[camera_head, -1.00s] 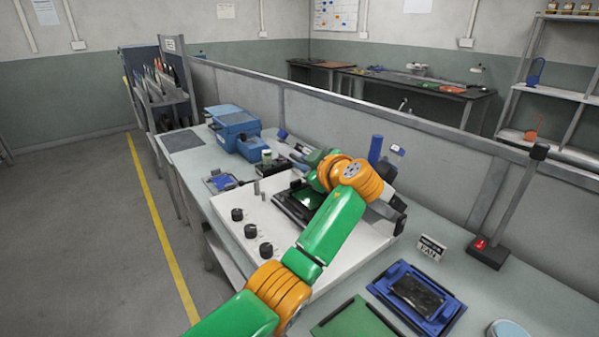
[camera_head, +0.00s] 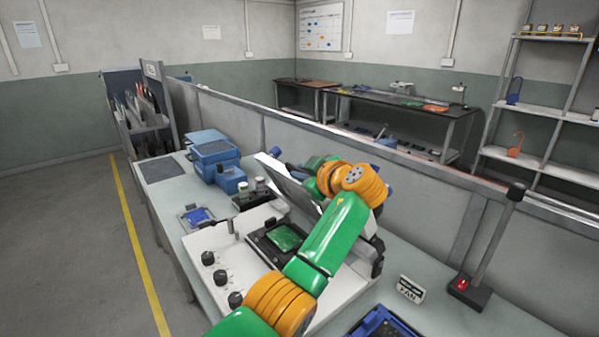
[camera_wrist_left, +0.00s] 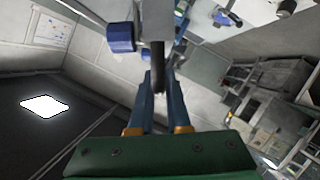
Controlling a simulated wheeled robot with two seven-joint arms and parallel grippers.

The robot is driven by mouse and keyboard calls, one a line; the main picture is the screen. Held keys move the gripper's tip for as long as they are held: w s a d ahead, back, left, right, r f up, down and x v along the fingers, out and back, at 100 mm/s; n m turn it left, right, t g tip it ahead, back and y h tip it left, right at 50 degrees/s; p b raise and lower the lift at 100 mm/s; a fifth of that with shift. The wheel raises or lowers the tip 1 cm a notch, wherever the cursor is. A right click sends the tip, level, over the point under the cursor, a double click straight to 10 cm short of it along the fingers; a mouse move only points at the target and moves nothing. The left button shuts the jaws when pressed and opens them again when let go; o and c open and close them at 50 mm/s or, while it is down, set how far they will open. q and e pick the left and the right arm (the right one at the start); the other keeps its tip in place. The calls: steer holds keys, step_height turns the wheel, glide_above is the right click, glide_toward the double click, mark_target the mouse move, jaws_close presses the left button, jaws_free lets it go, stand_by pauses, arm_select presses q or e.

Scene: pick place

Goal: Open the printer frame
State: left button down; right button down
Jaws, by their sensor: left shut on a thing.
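The printer (camera_head: 262,217) is a white box with black knobs on the bench. Its pale frame (camera_head: 287,184) is tilted up steeply at the back. A green board (camera_head: 285,238) lies in a dark holder under it, uncovered. My left gripper (camera_head: 296,170) is at the raised frame's upper side, partly hidden by my orange and green arm. In the left wrist view its blue fingers (camera_wrist_left: 158,92) are shut on a dark bar (camera_wrist_left: 158,60), which looks like the frame's handle. My right gripper is out of view.
Blue bins (camera_head: 213,155) stand further along the bench at the left. A grey partition (camera_head: 420,205) runs behind the bench. A dark post (camera_head: 490,245) and a small sign (camera_head: 410,289) stand at the right. A blue fixture (camera_head: 383,325) lies in front.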

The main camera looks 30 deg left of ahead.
arm_select(q)
steer(key=shift+w+r, duration=0.1)
steer(key=shift+w, duration=0.1)
stand_by(0.4)
steer(key=c, duration=0.9)
jaws_free()
steer(key=shift+d, duration=0.15)
